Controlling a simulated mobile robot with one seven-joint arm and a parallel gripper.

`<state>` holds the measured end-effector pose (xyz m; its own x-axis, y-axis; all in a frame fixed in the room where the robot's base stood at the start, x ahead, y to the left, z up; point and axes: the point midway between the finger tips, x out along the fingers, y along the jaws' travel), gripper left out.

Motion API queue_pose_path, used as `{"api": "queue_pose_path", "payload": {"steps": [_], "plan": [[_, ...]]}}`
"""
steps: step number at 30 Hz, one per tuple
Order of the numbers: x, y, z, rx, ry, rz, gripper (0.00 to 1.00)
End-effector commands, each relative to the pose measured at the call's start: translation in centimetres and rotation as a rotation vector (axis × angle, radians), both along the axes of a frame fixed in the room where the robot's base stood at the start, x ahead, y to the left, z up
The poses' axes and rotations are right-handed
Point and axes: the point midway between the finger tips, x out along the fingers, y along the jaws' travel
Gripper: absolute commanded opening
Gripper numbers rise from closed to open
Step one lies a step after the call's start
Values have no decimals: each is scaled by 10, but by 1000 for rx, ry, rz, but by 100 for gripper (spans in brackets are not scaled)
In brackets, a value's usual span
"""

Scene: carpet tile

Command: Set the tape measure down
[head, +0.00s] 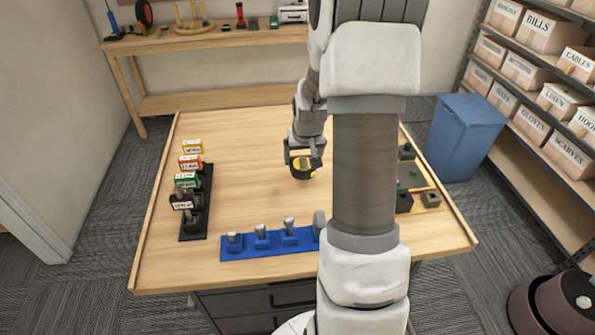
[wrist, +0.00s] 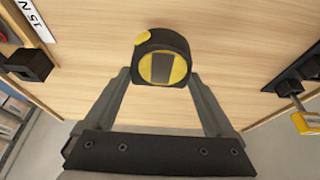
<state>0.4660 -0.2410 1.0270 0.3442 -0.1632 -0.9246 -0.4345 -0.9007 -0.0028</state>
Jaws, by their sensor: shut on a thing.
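The tape measure (wrist: 161,59) is black and yellow and sits between the fingertips of my gripper (wrist: 162,85) in the wrist view. My gripper is shut on it. In the head view the tape measure (head: 304,168) hangs below my gripper (head: 304,157) over the middle of the wooden table (head: 260,130). I cannot tell whether its underside touches the table top.
A blue rack (head: 262,250) with several grey-topped pieces lies along the near side. A black rack (head: 194,226) with several colored labelled pieces stands at left. Dark blocks (head: 404,203) sit at right, partly behind my arm. The table's middle and back are clear.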

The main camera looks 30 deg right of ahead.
Motion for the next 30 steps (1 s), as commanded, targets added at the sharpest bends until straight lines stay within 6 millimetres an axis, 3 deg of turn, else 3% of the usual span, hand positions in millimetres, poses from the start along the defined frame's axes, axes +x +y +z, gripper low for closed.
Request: {"api": "queue_pose_path", "payload": {"steps": [8,16,28,29,30], "plan": [[4,15,-14,0,0,0,15],[3,14,-46,0,0,-1,15],[4,14,-53,-2,-2,-1,15],[4,14,-53,-1,-2,-1,91],[4,14,-52,-1,-1,-1,98]]}}
